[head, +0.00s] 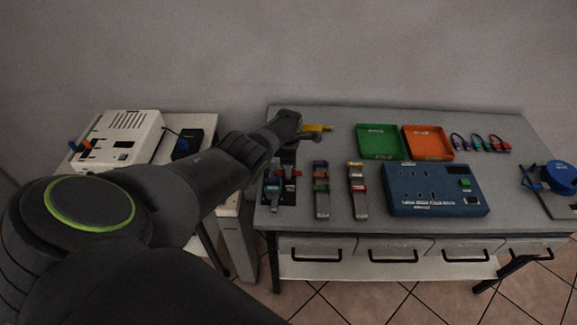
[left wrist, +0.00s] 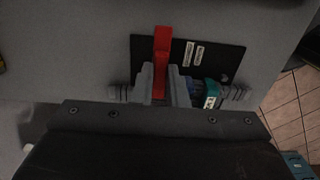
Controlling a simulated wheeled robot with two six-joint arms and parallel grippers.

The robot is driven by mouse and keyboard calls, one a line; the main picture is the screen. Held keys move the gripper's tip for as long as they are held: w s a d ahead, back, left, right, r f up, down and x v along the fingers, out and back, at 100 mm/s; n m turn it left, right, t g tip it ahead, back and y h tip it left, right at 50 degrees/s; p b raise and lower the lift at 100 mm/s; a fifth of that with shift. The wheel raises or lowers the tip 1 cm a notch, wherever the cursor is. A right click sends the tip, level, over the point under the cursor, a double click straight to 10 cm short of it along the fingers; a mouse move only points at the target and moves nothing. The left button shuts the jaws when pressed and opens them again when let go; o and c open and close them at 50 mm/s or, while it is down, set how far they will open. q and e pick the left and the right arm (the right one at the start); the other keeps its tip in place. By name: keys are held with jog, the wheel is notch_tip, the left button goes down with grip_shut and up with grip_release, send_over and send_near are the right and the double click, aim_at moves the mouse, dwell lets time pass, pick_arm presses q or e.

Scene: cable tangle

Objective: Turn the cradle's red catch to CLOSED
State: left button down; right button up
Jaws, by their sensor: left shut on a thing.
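The red catch (left wrist: 162,48) stands upright in the left wrist view, over a black plate (left wrist: 225,58) of the cradle with two white labels. My left gripper (left wrist: 160,88) is shut on the catch, one grey finger on each side of it. In the head view my left gripper (head: 288,142) is over the back of the cradle, at the left end of the table; its fingertips are hard to make out there. A teal plug (left wrist: 211,93) sits beside the right finger in the left wrist view. The label wording is too small to read. My right gripper does not show.
On the table are a yellow item (head: 317,128), a green tray (head: 381,154), an orange tray (head: 428,156), a blue panel box (head: 436,202) and several coloured cable loops (head: 480,142). Two upright clip units (head: 321,202) stand right of the cradle. A white machine (head: 122,143) is at left.

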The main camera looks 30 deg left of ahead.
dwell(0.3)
pick_arm(q)
jog(key=c, duration=1.4)
grip_release()
jog(key=shift+c, duration=0.2)
jog(key=shift+r+p, duration=0.45)
jog(key=shift+r, duration=0.1)
notch_tip(320, 180, up, 5)
jog(key=p, duration=0.3)
jog(key=shift+r, duration=0.15)
notch_tip(320, 180, up, 11)
